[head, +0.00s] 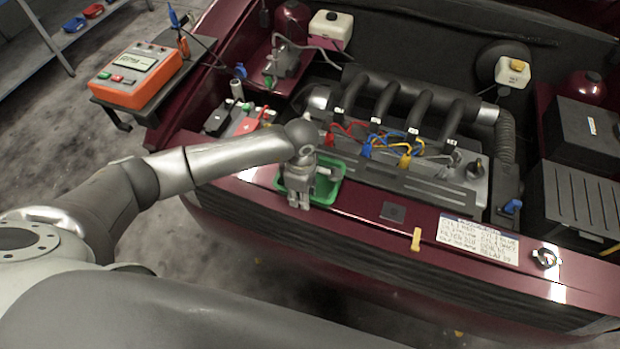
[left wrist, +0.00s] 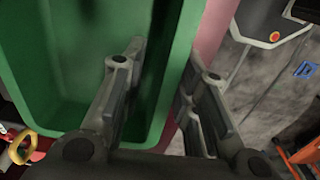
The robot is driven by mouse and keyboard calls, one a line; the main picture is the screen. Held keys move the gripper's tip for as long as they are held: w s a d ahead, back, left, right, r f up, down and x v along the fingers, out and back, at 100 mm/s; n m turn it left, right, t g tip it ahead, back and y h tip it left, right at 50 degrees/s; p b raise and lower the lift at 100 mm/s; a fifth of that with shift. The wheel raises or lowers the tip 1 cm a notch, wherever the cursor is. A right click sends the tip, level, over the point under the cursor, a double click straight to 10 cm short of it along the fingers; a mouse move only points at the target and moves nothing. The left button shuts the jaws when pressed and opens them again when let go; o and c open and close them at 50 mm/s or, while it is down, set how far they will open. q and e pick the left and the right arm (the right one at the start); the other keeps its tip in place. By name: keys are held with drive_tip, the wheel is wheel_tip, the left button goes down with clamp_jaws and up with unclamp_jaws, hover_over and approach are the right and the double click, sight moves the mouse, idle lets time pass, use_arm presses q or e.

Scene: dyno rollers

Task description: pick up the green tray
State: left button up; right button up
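The green tray (head: 328,192) sits at the front of the engine bay, partly hidden by my left gripper (head: 299,190). In the left wrist view the tray (left wrist: 60,50) fills the left side, and its inside looks empty where it shows. My left gripper (left wrist: 162,62) has its two fingers apart there. One finger is over the inside of the tray and the other is outside its wall, with the wall between them. I cannot tell whether either finger touches the wall. My right gripper is not in view.
An engine with red, blue and yellow cable clips (head: 405,160) lies behind the tray. An orange meter (head: 135,75) stands on a side shelf at left. A printed label (head: 478,239) and a yellow clip (head: 416,239) are on the car's front edge.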

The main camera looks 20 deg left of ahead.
use_arm(q)
clamp_jaws()
drive_tip(key=shift+r, duration=0.1)
